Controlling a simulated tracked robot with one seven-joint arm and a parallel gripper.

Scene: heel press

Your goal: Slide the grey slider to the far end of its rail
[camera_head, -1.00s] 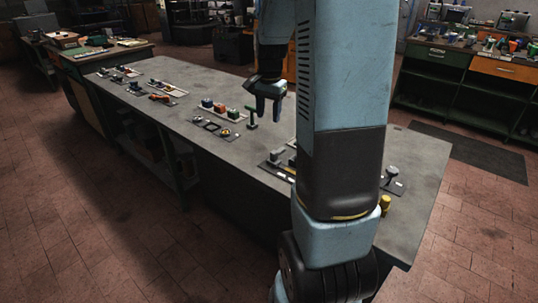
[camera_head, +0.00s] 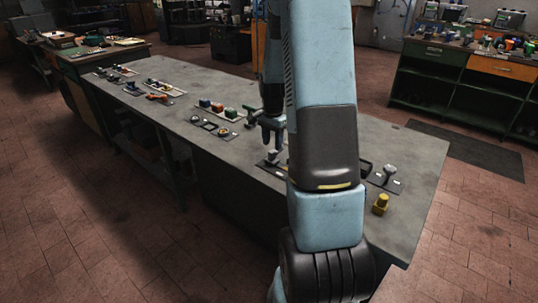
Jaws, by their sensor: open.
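My gripper (camera_head: 272,146) points down over the middle of the grey workbench, its two fingers apart and nothing seen between them. Just below the fingertips a small grey block (camera_head: 272,156), which looks like the grey slider, sits on a dark base plate (camera_head: 266,167). The fingers are above or at the block; I cannot tell whether they touch it. The rail and the right part of this plate are hidden behind my arm, so the rail's far end does not show clearly.
Left of the gripper are a tray of coloured blocks (camera_head: 217,108) and a plate with square and round parts (camera_head: 210,126).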

